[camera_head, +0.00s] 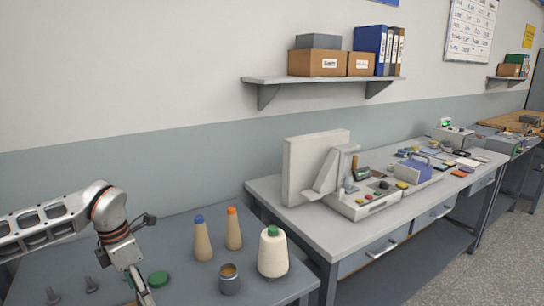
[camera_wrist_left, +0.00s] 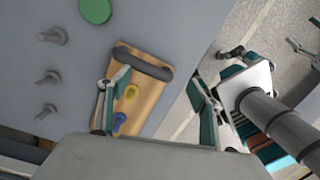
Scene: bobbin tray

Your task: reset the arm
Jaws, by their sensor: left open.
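My left gripper (camera_head: 142,290) hangs at the bottom left of the head view, over the left part of the grey table, its tips near the lower edge. In the left wrist view the two fingers (camera_wrist_left: 158,108) are spread apart, with nothing held between them. Below and between them lies a wooden tray (camera_wrist_left: 153,83) with a dark bar across one end. A yellow piece (camera_wrist_left: 132,92) and a blue piece (camera_wrist_left: 119,121) are on it.
A green disc (camera_head: 158,279) and several grey pegs (camera_head: 91,284) are near the gripper. Farther right stand a blue-topped cone (camera_head: 202,240), an orange-topped cone (camera_head: 233,230), a green-topped cream cone (camera_head: 273,253) and a grey pot (camera_head: 229,281). The table (camera_head: 175,235) is clear behind the disc.

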